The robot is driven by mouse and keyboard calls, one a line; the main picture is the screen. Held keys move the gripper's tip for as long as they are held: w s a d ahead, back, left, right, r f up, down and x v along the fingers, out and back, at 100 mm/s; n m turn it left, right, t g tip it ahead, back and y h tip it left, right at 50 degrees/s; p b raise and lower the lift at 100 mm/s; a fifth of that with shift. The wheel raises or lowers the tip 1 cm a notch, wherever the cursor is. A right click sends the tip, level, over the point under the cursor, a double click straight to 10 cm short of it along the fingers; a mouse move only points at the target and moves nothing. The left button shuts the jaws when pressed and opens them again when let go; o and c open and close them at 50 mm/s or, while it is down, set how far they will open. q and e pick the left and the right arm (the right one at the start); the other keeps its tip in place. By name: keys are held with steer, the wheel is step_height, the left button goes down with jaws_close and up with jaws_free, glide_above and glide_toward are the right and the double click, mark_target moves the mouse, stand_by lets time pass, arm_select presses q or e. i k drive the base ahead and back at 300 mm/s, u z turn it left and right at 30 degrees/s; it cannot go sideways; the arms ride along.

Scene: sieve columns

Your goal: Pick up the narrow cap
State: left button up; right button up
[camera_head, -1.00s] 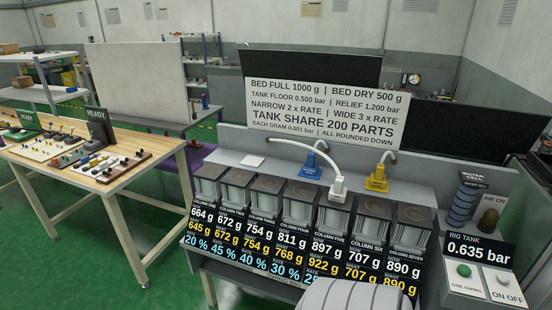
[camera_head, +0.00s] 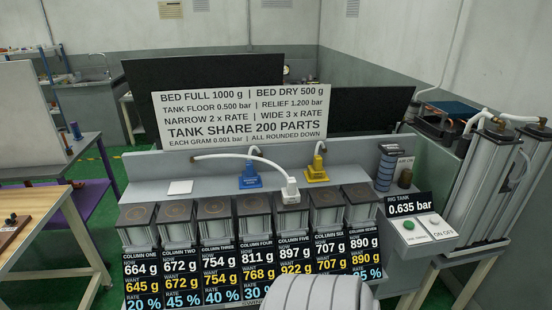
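Three fittings show at the bench. A blue fitting (camera_head: 250,177) stands on the rear shelf with a grey pipe end above it. A yellow fitting (camera_head: 317,170) stands to its right in the same way. A white fitting (camera_head: 291,190) with a white hose (camera_head: 235,156) sits at the top of column five. No label in view tells which is the narrow cap. Neither gripper is in view; a pale rounded part of mine covers the bottom centre.
Seven square columns stand in a row, column one (camera_head: 138,225) at the left, above weight displays. A white square plate (camera_head: 180,187) lies on the rear shelf. A rig tank panel (camera_head: 407,205) reads 0.635 bar, beside green and white buttons. Tall grey cylinders (camera_head: 485,185) stand right.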

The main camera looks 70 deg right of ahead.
mark_target(250, 177)
steer(key=z, duration=0.8)
steer(key=i, duration=0.65)
steer(key=z, duration=0.7)
